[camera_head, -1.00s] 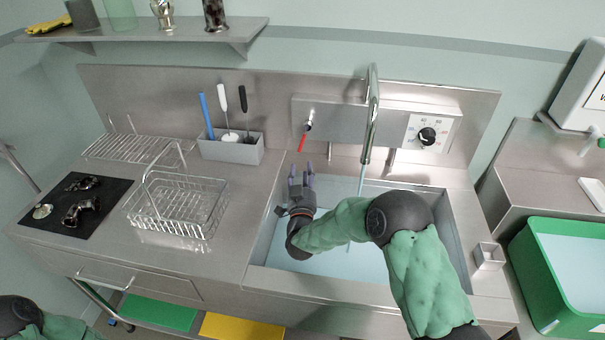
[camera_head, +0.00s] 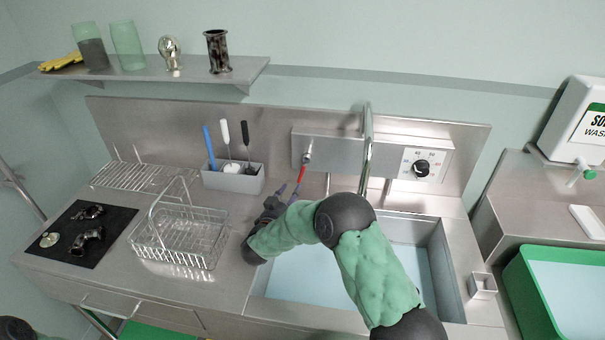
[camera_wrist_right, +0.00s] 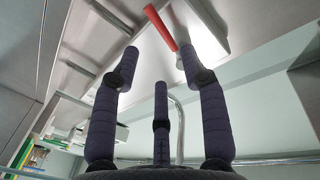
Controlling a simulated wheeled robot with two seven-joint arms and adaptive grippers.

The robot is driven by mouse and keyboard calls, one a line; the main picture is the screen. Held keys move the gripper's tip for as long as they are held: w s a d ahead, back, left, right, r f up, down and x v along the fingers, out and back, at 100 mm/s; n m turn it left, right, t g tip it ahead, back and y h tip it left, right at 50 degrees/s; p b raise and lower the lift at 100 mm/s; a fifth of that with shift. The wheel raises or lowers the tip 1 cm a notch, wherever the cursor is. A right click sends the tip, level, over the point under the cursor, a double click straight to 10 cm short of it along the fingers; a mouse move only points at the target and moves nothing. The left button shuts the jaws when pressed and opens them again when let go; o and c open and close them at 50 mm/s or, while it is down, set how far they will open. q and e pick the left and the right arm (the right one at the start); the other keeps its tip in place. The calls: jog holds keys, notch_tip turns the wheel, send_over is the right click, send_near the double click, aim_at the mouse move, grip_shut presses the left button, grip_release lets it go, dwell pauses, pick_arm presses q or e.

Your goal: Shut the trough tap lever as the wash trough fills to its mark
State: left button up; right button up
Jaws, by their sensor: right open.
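The tap lever (camera_head: 301,173) is a red handle hanging down and slanting from a metal valve on the front of the steel tap housing (camera_head: 340,150). My right gripper (camera_head: 287,190) is open just below and left of it, fingers pointing up toward it. In the right wrist view, the red lever (camera_wrist_right: 160,27) lies beyond the spread fingers (camera_wrist_right: 158,66), with no clear contact. The wash trough (camera_head: 445,262) holds pale blue water (camera_head: 300,278); my right arm hides part of it. The curved spout (camera_head: 366,150) stands over the trough; its outlet is partly hidden. My left gripper is out of view.
A wire basket (camera_head: 180,240) and a grey holder (camera_head: 233,180) with brushes stand left of the trough. A black mat (camera_head: 88,232) holds metal parts. A dial (camera_head: 422,167) sits right of the spout. A green tub (camera_head: 528,290) stands at right.

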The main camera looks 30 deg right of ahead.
aim_at(302, 170)
jog(key=b+x, duration=0.2)
jog(key=x, duration=0.8)
jog(key=shift+w+d, duration=0.1)
grip_shut()
